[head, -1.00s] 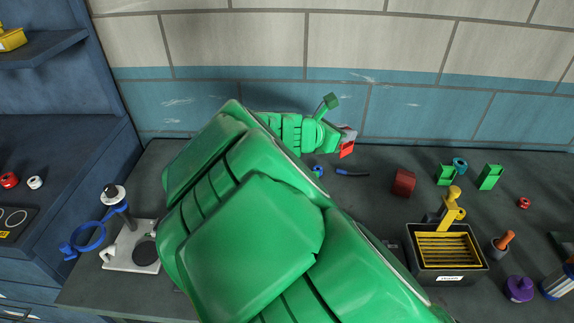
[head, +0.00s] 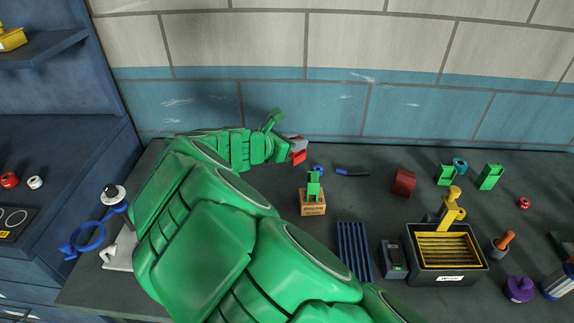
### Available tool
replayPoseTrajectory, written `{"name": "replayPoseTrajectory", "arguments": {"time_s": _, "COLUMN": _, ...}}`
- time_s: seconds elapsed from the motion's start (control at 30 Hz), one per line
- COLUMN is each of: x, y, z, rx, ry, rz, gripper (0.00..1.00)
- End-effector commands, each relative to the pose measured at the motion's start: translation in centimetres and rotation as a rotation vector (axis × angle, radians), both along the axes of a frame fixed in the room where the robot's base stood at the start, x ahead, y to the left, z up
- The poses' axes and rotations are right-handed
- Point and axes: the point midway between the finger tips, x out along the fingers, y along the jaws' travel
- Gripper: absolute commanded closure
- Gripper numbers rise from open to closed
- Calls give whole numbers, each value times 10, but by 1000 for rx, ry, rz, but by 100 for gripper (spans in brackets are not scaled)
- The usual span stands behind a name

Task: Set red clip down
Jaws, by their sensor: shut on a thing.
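The red clip (head: 299,157) shows at the end of my green arm in the head view, near the back of the dark worktop. My gripper (head: 297,147) is shut on it; the grey finger part shows just above the red. The clip appears to be held above the worktop, but its exact height over the surface is hard to tell. The fingertips are small and partly hidden behind the clip.
A wooden box with a green piece (head: 313,200), a blue ring (head: 318,169) and a blue-handled tool (head: 352,172) lie right of the gripper. A blue ribbed tray (head: 354,250), a dark red block (head: 404,182) and a black bin (head: 447,275) stand farther right. My arm hides the left-centre worktop.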

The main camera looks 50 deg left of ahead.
Motion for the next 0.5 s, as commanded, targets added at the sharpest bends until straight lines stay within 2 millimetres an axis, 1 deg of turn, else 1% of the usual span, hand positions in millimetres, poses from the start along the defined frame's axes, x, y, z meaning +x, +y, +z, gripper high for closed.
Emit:
{"name": "replayPoseTrajectory", "arguments": {"time_s": 0.03, "x": 0, "y": 0, "z": -5, "rx": -1, "ry": 0, "rz": -1, "gripper": 100}}
{"name": "replayPoseTrajectory", "arguments": {"time_s": 0.23, "x": 3, "y": 3, "z": -15, "rx": -2, "ry": 0, "rz": 0, "gripper": 100}}
{"name": "replayPoseTrajectory", "arguments": {"time_s": 0.37, "x": 10, "y": 12, "z": -20, "rx": -1, "ry": 0, "rz": -3, "gripper": 100}}
{"name": "replayPoseTrajectory", "arguments": {"time_s": 0.5, "x": 17, "y": 25, "z": -26, "rx": 0, "ry": 1, "rz": -1, "gripper": 100}}
